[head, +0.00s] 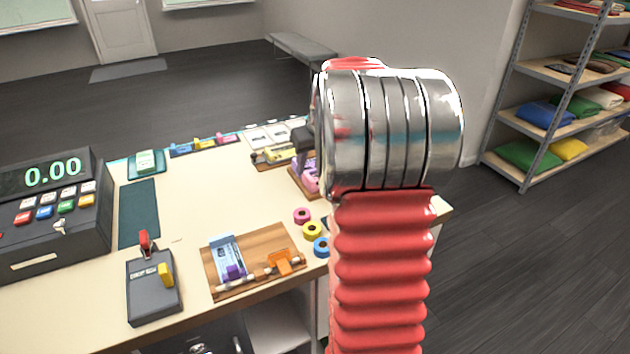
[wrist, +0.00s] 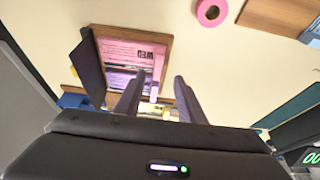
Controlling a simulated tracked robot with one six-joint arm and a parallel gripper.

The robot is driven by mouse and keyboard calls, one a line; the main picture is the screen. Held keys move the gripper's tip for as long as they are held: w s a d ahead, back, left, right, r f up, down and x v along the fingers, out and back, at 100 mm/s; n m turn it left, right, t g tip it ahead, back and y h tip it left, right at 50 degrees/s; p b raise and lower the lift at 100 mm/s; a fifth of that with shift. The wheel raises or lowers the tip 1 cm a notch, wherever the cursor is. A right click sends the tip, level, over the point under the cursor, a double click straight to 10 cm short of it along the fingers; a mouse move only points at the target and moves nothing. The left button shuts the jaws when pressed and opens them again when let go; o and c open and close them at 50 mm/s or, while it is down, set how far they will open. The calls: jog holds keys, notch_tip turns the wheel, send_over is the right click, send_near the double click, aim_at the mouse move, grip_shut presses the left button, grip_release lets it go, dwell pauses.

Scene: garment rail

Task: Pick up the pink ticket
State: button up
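The pink ticket (wrist: 132,52) lies in a small brown wooden tray (wrist: 169,58) in the wrist view, with dark print and a purple part along its lower side. In the head view the tray (head: 297,180) is partly hidden behind my arm, and only some pink and purple (head: 308,170) shows. My gripper (wrist: 160,76) shows two dark fingers with a gap between them; it is open with nothing seen between the fingertips. The fingers overlap the tray's near right part in the wrist view. Whether they touch the ticket cannot be told. In the head view, my arm mostly hides the gripper.
Pink, yellow and blue rings (head: 312,229) lie on the counter (head: 200,190), near a wooden board (head: 254,287) with clips. A till (head: 45,215) and a grey device (head: 153,288) stand at left. A dark upright piece (wrist: 88,65) is beside the tray. Shelves (head: 560,75) stand right.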

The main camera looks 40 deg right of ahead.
aim_at(308, 176)
jog(key=shift+x, duration=2.55)
jog(key=shift+d, duration=0.2)
jog(key=shift+c, duration=0.4)
grip_shut()
